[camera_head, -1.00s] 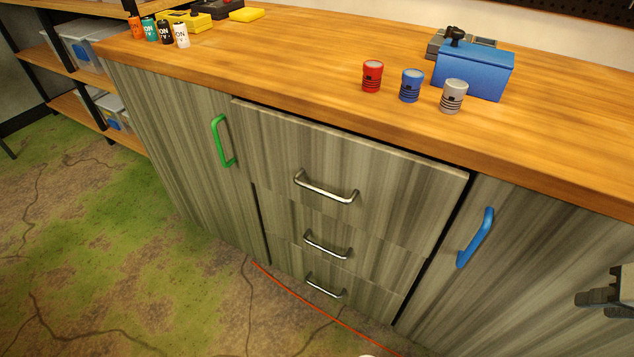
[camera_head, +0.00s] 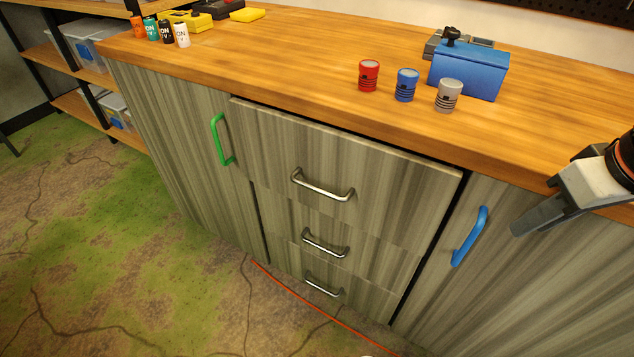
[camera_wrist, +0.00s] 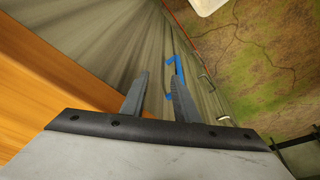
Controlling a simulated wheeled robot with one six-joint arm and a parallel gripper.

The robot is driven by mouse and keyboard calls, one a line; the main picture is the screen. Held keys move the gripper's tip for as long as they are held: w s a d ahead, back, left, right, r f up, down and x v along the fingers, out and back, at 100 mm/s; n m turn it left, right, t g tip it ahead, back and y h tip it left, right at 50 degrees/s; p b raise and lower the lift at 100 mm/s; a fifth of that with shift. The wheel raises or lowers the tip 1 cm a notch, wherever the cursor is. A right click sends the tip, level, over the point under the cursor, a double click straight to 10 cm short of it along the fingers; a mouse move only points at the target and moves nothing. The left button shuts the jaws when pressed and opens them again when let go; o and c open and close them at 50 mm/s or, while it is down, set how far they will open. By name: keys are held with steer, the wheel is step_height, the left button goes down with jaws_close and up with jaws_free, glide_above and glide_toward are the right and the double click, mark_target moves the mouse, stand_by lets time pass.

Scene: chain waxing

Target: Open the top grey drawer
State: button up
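The top grey drawer (camera_head: 345,155) is the tallest front in the middle stack, under the wooden counter. Its silver bar handle (camera_head: 322,188) is unobstructed in the head view. The drawer front seems to stand slightly proud of the fronts below; how far I cannot tell. My gripper (camera_head: 533,206) is at the right, in front of the right cabinet door and right of the blue handle (camera_head: 470,238), away from the drawer handle. In the wrist view my gripper (camera_wrist: 160,78) has its two fingers apart with nothing between them. The blue handle (camera_wrist: 174,62) shows partly behind one finger.
Two lower drawers have silver handles (camera_head: 325,245) (camera_head: 323,287). A green handle (camera_head: 219,140) is on the left door. The counter (camera_head: 300,60) holds red, blue and grey cans, a blue box (camera_head: 470,73) and batteries. The floor in front is open, with an orange line.

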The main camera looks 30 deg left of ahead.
steer(key=a+r+n, duration=0.2)
steer(key=a, duration=0.4)
steer(key=a+r+n, duration=0.2)
steer(key=a, duration=0.5)
steer(key=a+r+n+g+h, duration=0.1)
steer(key=a+r+n, duration=0.1)
steer(key=a, duration=0.4)
steer(key=shift+s+a+r, duration=0.25)
steer(key=shift+a+r, duration=0.05)
steer(key=shift+r, duration=0.2)
steer(key=s+a+r+n+h, duration=0.1)
steer(key=s+a+n, duration=0.15)
steer(key=a, duration=0.65)
steer(key=s+a+r+n, duration=0.1)
steer(key=s+a+n, duration=0.15)
steer(key=a, duration=0.55)
step_height(320, 180, down, 17)
steer(key=w+m, duration=0.1)
steer(key=w, duration=0.2)
steer(key=shift+a+t, duration=0.2)
steer(key=shift+t, duration=0.2)
steer(key=shift+r, duration=0.15)
